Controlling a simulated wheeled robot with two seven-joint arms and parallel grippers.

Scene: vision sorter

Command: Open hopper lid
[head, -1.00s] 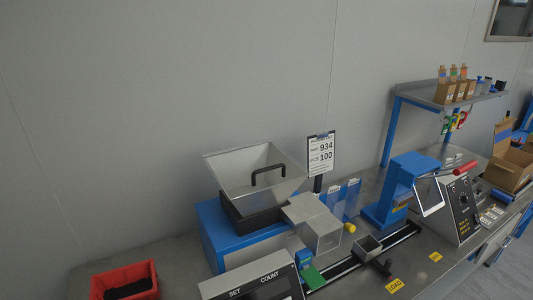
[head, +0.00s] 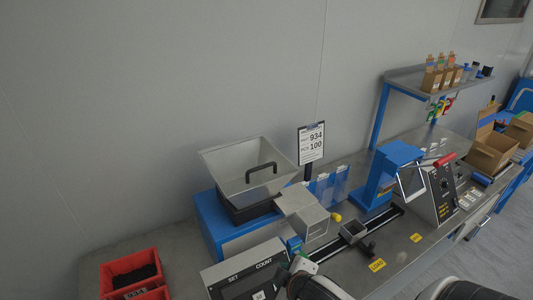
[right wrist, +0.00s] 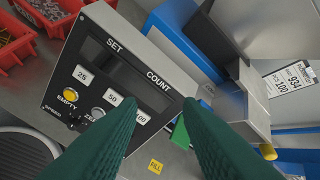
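The hopper (head: 222,163) is a flared grey metal bin on a blue machine body (head: 212,229), seen left of centre in the head view. A black handle (head: 261,172) stands on the grey lid panel (head: 275,160) across it, and I cannot make out a gap under that panel. In the right wrist view my right gripper (right wrist: 160,98) has two dark green fingers, apart and empty. They are over the counting panel (right wrist: 122,78), in front of the machine and away from the handle. My left gripper is out of view.
Red bins (head: 131,272) stand at the left. A sign (head: 311,144) rises behind the hopper. Bare bench lies left of the machine.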

